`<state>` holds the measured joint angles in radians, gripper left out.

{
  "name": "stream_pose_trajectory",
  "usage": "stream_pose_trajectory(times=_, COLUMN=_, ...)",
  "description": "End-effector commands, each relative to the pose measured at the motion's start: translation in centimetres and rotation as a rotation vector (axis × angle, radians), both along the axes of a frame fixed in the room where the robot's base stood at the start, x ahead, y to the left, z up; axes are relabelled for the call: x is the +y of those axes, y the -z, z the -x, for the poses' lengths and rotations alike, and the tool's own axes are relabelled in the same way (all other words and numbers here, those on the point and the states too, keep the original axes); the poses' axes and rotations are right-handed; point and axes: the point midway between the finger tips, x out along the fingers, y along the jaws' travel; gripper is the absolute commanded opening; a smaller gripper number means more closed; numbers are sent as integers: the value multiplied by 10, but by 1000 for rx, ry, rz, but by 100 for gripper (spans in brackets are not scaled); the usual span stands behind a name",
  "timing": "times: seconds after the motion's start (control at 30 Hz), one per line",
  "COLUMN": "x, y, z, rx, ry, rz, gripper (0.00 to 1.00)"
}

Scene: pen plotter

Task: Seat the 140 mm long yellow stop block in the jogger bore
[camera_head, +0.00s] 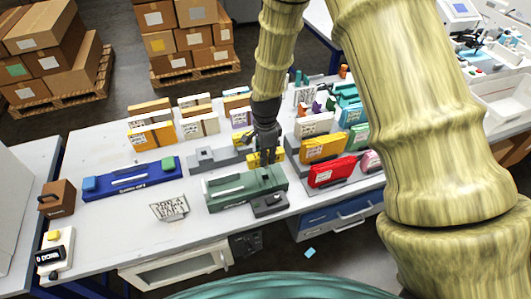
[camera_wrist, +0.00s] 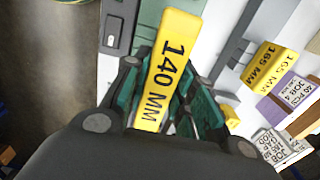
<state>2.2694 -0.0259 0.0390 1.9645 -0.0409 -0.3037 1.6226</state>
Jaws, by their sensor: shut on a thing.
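My gripper (camera_wrist: 165,105) is shut on the yellow stop block (camera_wrist: 168,65), whose face reads 140 MM in the wrist view. The block lies between the dark green finger pads and sticks out beyond them. In the head view my gripper (camera_head: 266,157) points down just behind the green machine (camera_head: 240,190), with yellow showing beside its fingers. I cannot tell which fixture is the jogger, and no bore is clearly visible.
A yellow 165 MM block (camera_wrist: 262,62) lies to the right in the wrist view. A blue machine (camera_head: 130,180) is at the table's left. Yellow (camera_head: 322,148) and red (camera_head: 332,171) packs stand right of my gripper.

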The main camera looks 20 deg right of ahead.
Motion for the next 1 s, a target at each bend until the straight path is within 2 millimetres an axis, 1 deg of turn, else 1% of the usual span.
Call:
stream_pose_trajectory(times=0.03, x=0, y=6, z=0, rx=0, ry=0, rz=0, gripper=0)
stream_pose_trajectory(times=0.2, x=1, y=19, z=0, rx=1, ry=-1, rz=0, gripper=0)
stream_pose_trajectory(times=0.6, x=1, y=46, z=0, rx=1, ry=-1, rz=0, gripper=0)
stream_pose_trajectory(times=0.8, x=1, y=52, z=0, rx=1, ry=-3, rz=1, gripper=0)
stream_pose_trajectory(times=1.0, x=1, y=53, z=0, rx=0, ry=-2, rz=1, gripper=0)
